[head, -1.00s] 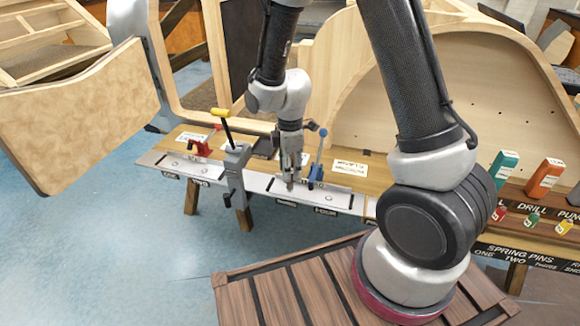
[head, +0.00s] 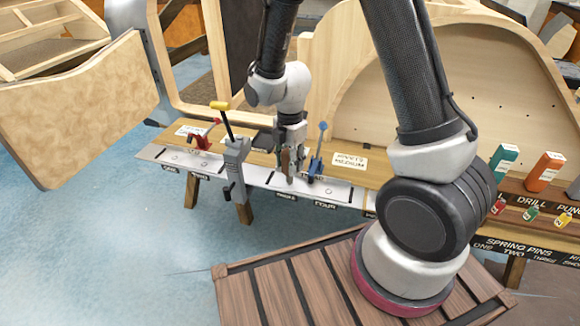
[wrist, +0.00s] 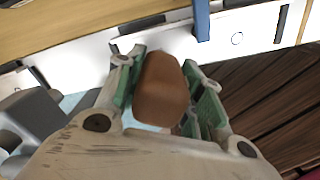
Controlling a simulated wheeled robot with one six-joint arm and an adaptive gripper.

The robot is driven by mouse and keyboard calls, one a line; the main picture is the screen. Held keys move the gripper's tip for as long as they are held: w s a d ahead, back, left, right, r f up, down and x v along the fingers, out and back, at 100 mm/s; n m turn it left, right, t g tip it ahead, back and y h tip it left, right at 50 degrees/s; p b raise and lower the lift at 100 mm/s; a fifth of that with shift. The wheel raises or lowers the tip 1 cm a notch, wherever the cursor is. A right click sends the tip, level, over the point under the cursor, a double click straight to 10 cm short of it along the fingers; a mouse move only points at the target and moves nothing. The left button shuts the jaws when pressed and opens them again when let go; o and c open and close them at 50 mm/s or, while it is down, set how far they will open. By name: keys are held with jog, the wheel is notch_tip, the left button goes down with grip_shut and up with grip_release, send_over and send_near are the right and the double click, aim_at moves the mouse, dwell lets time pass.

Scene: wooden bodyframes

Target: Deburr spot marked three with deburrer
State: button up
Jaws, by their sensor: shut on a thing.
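My gripper (head: 289,165) points down over the light metal strip (head: 262,176) along the front of the bench. It is shut on the deburrer, whose brown rounded handle (wrist: 160,88) sits between the green-padded fingers in the wrist view. In the head view, the deburrer's lower end is at or just above the strip, behind the label that seems to read THREE (head: 287,196). I cannot tell whether it touches. The spot itself is hidden by the tool. The label FOUR (head: 325,205) is just to the right.
A blue-handled clamp (head: 318,153) stands close to the right of my gripper. A grey clamp with a yellow handle (head: 236,160) stands to the left, and a red clamp (head: 203,139) farther left. Small boxes (head: 543,172) stand at the right.

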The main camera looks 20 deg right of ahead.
aim_at(289, 149)
jog(key=m, duration=0.4)
jog(key=shift+m, duration=0.3)
jog(key=m, duration=0.5)
jog(key=shift+r, duration=0.15)
jog(key=shift+r, duration=4.1)
